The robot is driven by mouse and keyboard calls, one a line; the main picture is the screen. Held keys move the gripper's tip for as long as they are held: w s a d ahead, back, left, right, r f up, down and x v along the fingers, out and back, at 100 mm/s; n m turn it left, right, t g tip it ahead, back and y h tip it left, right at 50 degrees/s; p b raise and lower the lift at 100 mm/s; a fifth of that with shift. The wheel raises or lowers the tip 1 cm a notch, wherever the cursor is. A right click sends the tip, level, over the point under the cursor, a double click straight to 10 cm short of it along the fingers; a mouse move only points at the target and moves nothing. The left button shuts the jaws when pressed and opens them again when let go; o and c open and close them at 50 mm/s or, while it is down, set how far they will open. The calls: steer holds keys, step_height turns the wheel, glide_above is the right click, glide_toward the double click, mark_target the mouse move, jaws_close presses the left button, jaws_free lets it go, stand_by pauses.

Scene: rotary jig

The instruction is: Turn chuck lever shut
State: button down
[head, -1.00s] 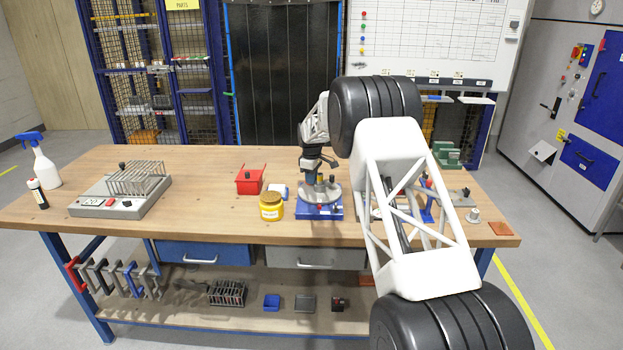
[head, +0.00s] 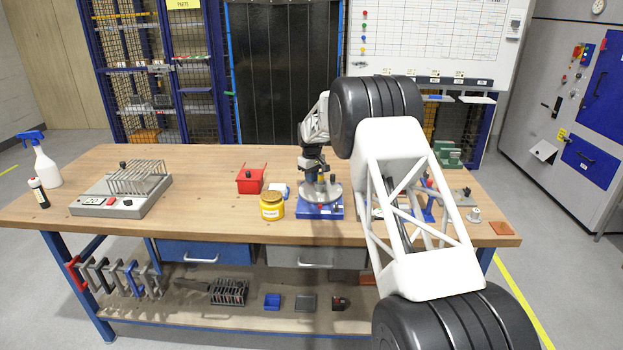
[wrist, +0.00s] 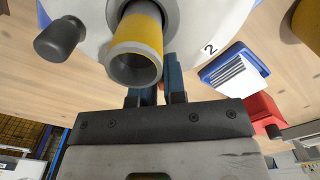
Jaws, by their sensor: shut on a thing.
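The rotary jig stands on the bench, with a blue base (head: 320,211) and a round grey plate (head: 322,195) on top. My gripper (head: 311,178) is low over the plate in the head view. In the wrist view, a tube with a yellow band (wrist: 138,36) rises from the plate, which is marked "2". A dark knob (wrist: 60,38) stands left of the tube. My gripper's blue fingers (wrist: 160,88) reach in beside the tube and are shut, apparently on the chuck lever. The grip point is hidden behind the tube.
A yellow jar (head: 271,207) stands just left of the jig, and a red bin (head: 250,182) is behind it. A grey fixture with a rack (head: 110,203) is at the far left. Small parts stand right of the jig, partly behind my arm.

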steer(key=c, duration=1.2)
jaws_free()
steer(key=shift+r, duration=0.1)
steer(key=shift+r, duration=3.8)
